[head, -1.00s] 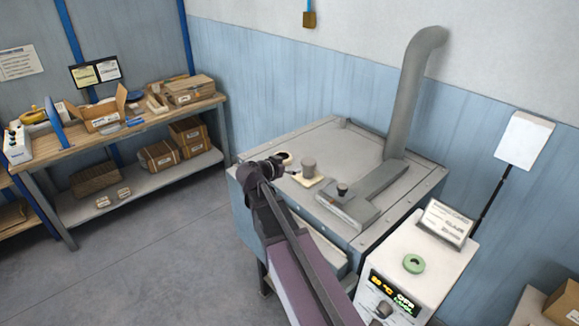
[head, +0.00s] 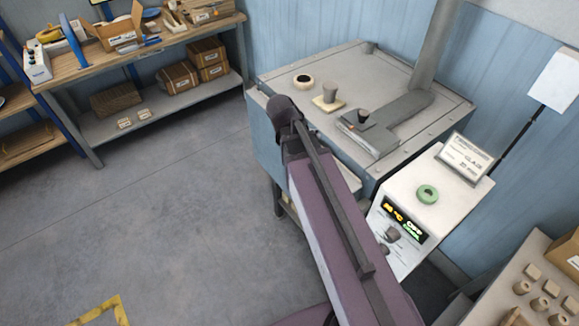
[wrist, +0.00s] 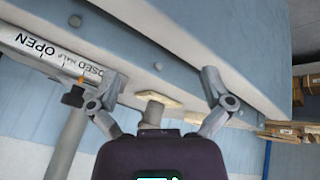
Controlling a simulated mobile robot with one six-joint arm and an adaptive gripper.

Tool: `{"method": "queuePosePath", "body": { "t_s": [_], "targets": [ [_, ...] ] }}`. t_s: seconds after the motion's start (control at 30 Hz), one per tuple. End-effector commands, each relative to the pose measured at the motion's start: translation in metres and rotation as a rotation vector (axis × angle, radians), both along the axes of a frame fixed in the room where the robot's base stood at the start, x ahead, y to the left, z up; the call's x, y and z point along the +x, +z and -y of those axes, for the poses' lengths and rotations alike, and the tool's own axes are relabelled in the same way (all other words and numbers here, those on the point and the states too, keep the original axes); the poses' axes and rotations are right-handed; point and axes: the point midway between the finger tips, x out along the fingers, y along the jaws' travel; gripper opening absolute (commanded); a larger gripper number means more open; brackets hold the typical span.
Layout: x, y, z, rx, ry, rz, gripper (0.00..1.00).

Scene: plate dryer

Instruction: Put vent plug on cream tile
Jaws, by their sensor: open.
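The grey vent plug (head: 330,90) stands upright on the cream tile (head: 326,105), on top of the dryer. In the wrist view the plug (wrist: 152,112) and the tile (wrist: 160,98) appear upside down. My gripper (wrist: 161,78) is open, with its fingers spread to either side of the plug in the picture and nothing held. The plug looks apart from both fingers. In the head view my arm hides the gripper. A cream ring with a dark centre (head: 303,81) lies left of the tile.
A slide with a black knob (head: 362,117) sits right of the tile, and a thick duct (head: 435,45) rises behind it. The control box (head: 440,190) with a green ring (head: 427,194) stands at the right. A loaded workbench (head: 150,50) is at the left. The floor between is clear.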

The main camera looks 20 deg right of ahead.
Motion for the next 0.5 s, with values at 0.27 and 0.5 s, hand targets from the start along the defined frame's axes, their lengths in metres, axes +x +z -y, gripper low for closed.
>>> {"method": "queuePosePath", "body": {
  "t_s": [0.27, 0.5],
  "targets": [
    [-0.065, -0.023, -0.051, 0.281, 0.329, -0.255, 1.0],
    [-0.088, -0.025, -0.076, 0.41, 0.505, -0.326, 1.0]
  ]
}}
